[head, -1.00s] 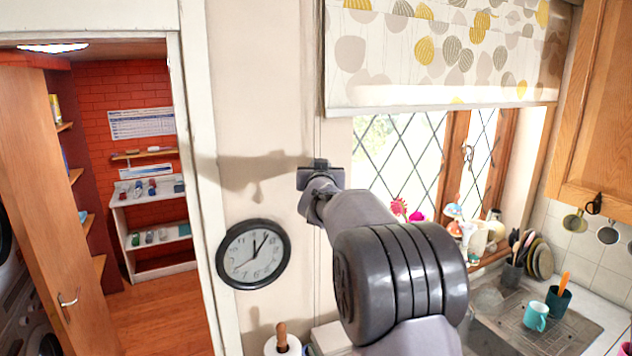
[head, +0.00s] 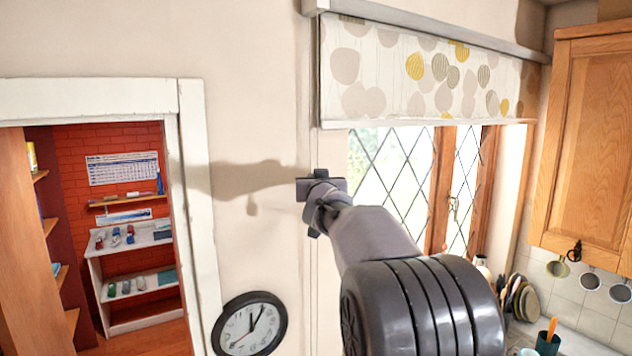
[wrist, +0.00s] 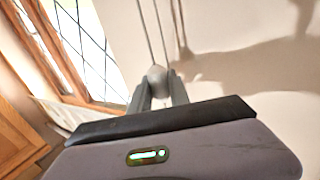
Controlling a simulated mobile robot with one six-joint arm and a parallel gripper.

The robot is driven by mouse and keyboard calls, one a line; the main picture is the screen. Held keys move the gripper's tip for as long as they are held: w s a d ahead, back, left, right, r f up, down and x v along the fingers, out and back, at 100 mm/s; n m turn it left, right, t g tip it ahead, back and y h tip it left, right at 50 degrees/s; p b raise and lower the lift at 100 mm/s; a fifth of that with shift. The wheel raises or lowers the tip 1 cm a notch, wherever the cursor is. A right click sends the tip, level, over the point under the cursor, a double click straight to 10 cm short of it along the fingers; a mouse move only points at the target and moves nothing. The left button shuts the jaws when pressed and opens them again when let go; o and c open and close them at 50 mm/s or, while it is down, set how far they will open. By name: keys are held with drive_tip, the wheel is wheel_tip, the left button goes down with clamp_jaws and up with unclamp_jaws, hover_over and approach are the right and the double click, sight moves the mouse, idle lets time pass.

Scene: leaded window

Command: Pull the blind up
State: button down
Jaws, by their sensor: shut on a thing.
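The blind (head: 370,85) is a cream fabric with grey and yellow leaf-like shapes. It covers the upper part of the leaded window (head: 385,170), and its white hem hangs roughly level. My gripper (head: 320,180) is against the wall, left of the window and below the hem's left corner. In the wrist view my gripper (wrist: 157,95) is shut on a small grey cord knob (wrist: 156,73). Thin cords (wrist: 160,25) run up from the knob. In the head view my gripper hides the knob.
A grey head rail (head: 430,30) tops the blind. A wooden cupboard (head: 585,140) stands at the right. A doorway with a white frame (head: 195,180) and a round clock (head: 250,325) are at the left. The wall around my gripper is bare.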

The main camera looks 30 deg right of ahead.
drive_tip(key=shift+r, duration=0.3)
drive_tip(key=c, duration=1.5)
unclamp_jaws()
drive_tip(key=o, duration=0.3)
drive_tip(key=shift+f, duration=0.1)
drive_tip(key=b+v, duration=0.3)
drive_tip(key=v, duration=1.4)
drive_tip(key=shift+s+b, duration=0.25)
drive_tip(key=shift+b, duration=0.1)
drive_tip(key=shift+w+a, duration=0.1)
